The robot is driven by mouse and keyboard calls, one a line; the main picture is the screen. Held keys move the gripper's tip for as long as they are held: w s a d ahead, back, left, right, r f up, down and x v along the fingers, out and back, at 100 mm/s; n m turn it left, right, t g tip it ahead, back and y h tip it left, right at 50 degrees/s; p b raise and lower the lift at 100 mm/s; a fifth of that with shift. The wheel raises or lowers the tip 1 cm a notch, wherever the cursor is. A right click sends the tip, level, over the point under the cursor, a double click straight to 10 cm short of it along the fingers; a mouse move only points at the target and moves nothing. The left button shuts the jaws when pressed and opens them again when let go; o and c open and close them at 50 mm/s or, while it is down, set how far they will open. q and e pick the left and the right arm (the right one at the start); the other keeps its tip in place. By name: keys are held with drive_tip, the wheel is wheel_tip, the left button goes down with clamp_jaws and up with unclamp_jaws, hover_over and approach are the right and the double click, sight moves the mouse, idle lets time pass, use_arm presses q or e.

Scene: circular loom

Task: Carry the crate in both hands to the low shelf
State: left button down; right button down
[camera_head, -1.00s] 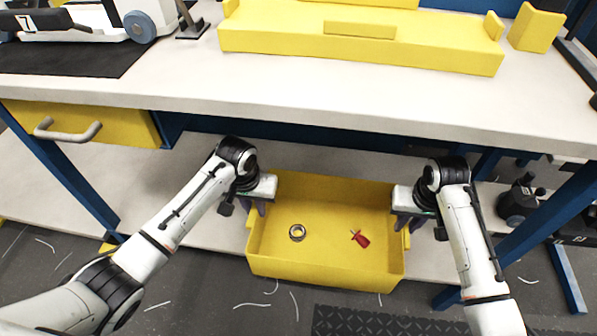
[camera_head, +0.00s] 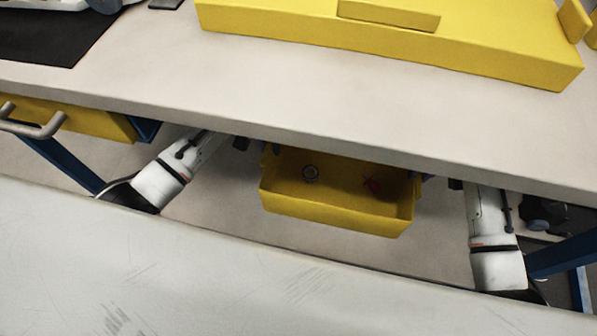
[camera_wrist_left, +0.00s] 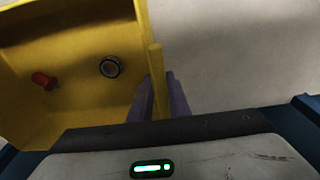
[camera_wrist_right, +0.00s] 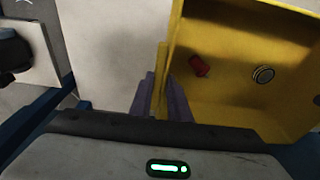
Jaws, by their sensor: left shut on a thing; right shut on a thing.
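The yellow crate (camera_head: 335,215) is under the workbench top, over the pale low shelf (camera_head: 225,190). It looks roughly level; I cannot tell whether its bottom touches the shelf. A dark metal ring (camera_wrist_left: 102,67) and a small red-handled item (camera_wrist_right: 199,66) lie inside it. My left gripper (camera_wrist_left: 158,97) is shut on the crate's tab on one end. My right gripper (camera_wrist_right: 161,97) is shut on the tab on the opposite end. In the head view both grippers are mostly hidden by the bench edge and shadow.
The bench top (camera_head: 250,100) overhangs the crate's back and both forearms. A yellow drawer with a grey handle (camera_head: 35,128) hangs at left. A blue leg (camera_head: 565,260) stands at right, near dark equipment (camera_head: 545,215). Bare shelf shows on both sides of the crate.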

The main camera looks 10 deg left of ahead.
use_arm(q)
drive_tip(key=shift+f, duration=0.1)
use_arm(e)
drive_tip(key=shift+f, duration=0.1)
